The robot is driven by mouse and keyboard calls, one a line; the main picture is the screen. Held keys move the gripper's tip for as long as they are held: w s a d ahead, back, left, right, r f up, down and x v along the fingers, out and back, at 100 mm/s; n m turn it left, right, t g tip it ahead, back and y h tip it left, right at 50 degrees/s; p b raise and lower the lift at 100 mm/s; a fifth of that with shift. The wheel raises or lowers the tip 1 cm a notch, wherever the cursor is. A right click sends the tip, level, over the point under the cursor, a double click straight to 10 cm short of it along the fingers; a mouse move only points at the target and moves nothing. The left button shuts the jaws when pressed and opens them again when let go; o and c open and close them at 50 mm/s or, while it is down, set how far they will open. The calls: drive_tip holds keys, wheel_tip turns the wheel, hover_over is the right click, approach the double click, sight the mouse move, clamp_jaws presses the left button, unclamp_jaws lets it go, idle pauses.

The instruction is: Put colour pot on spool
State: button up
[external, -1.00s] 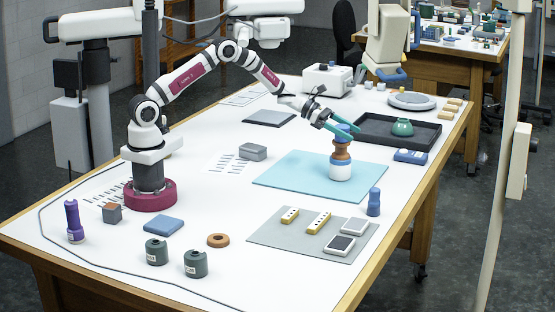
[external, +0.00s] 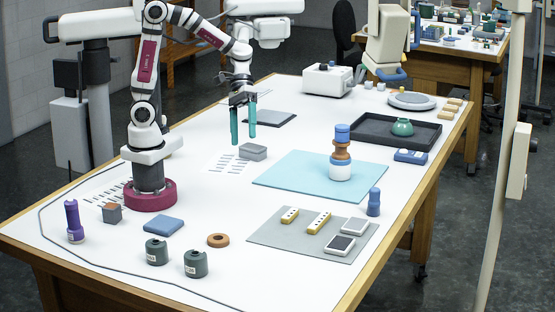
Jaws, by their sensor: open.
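A stack stands on the light blue mat (external: 290,175). At its bottom is a white jar with a blue band (external: 341,171). An orange-brown waisted piece, apparently the spool (external: 341,152), sits on the jar. A small blue cylinder, apparently the colour pot (external: 342,133), sits upright on top of the spool. My gripper (external: 243,139) is left of the stack, well apart from it. Its two teal fingers point down, spread and empty, above the table near a grey box (external: 253,152).
A black tray (external: 372,138) holding a green pot (external: 402,127) lies behind the stack. A blue bottle (external: 374,202) and a grey mat (external: 270,230) with several small items are in front. Dark green jars (external: 156,251) and a brown ring (external: 218,240) stand nearer.

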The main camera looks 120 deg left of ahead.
drive_tip(key=s+d+m+g+y, duration=0.3)
drive_tip(key=s+d+m, duration=0.1)
drive_tip(key=s+m, duration=0.55)
drive_tip(key=s+a+f+m+y, duration=0.1)
drive_tip(key=s+a+m+y, duration=0.2)
drive_tip(key=s+m, duration=0.6)
drive_tip(key=shift+a+g+y, duration=0.4)
drive_tip(key=shift+y, duration=0.6)
